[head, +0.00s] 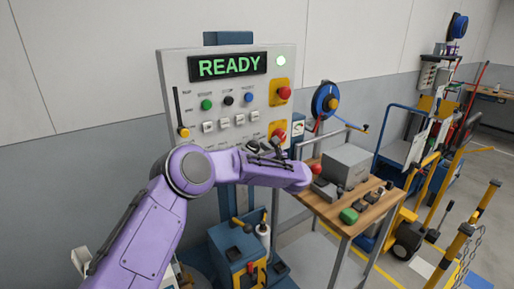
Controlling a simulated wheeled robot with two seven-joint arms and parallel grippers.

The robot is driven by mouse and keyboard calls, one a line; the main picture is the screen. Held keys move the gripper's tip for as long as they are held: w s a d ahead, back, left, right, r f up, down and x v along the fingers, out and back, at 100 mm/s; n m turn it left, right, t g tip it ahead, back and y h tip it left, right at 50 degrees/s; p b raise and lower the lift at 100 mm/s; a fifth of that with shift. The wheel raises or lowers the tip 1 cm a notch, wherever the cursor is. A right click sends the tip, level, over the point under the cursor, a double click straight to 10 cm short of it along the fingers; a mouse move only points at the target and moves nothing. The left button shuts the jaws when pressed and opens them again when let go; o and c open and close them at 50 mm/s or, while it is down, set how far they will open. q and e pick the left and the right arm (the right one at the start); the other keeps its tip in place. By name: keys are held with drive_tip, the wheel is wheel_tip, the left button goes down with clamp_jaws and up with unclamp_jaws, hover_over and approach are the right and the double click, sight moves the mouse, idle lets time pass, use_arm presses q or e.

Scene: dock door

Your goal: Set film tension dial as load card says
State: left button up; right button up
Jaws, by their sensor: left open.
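My left arm comes in from the left and reaches across the lower part of a grey control panel (176,72). The dark fingers of my left gripper (268,152) show at the panel's lower right. They are open, with nothing seen between them. The panel has a green READY display (225,66), green, black and blue round controls in a row, and several small white switches below. I cannot tell which control is the film tension dial, or whether the gripper touches the panel. I cannot make out the load card. My right gripper is not in view.
A red knob (284,93) sits on a yellow plate at the panel's right. A blue wheel (321,98) with a yellow hub is farther right. A wooden bench (338,212) holds a grey box (346,166) and small parts. Yellow posts and a blue cart stand at the right.

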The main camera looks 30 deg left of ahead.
use_arm(q)
drive_tip(key=c, duration=1.1)
drive_tip(key=shift+o, duration=0.2)
